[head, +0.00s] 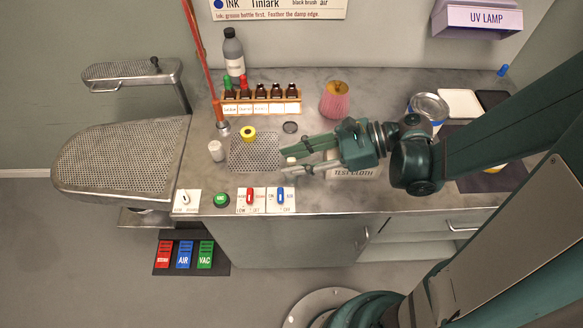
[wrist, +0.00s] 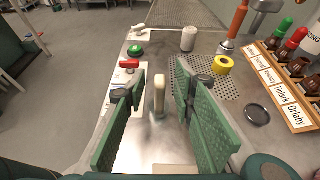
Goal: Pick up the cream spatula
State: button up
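The cream spatula (wrist: 159,92) shows in the wrist view as a short pale handle between my fingers, with a blurred greyish part below it. In the head view only a small cream end (head: 291,160) shows near my fingertips; the rest is hidden by the fingers. My gripper (head: 287,158) reaches left over the bench, just right of the perforated plate. In the wrist view my gripper (wrist: 160,78) is open, its green pads on either side of the spatula with a gap at each side. I cannot tell whether the spatula touches the bench.
The perforated plate (head: 255,153) holds a yellow tape roll (head: 248,134). Behind are a rack of small bottles (head: 262,107) and a pink-sided container (head: 335,100). A white cylinder (head: 216,151) stands left. Switches (head: 250,197) line the front edge. A test cloth (head: 352,174) lies under my gripper.

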dwell(0.4)
grip_shut()
jog(key=shift+r, duration=0.15)
jog(key=shift+r+p, duration=1.85)
jog(key=shift+r, duration=3.05)
